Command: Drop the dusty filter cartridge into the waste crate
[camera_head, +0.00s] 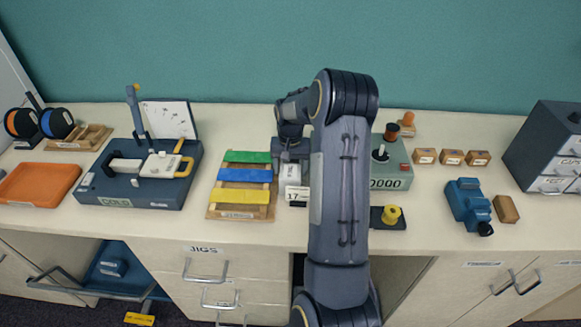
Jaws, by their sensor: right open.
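My right gripper (291,157) is open and points down at the back middle of the bench, above or around a small pale block (290,173). I cannot tell whether its fingers touch the block. The block may be the filter cartridge, but its surface is too small to read, and my arm hides what lies to its right. A blue open crate (98,287) stands low at the left, below the bench, with a blue item in it. It may be the waste crate; its label is not readable. My left gripper is out of view.
An orange tray (40,184), a dark fixture (128,192) and a wooden rack (242,212) with coloured strips stand left of my arm. A grey counter box (393,170), small wooden blocks, a blue tool (466,204) and a drawer cabinet (548,148) stand right.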

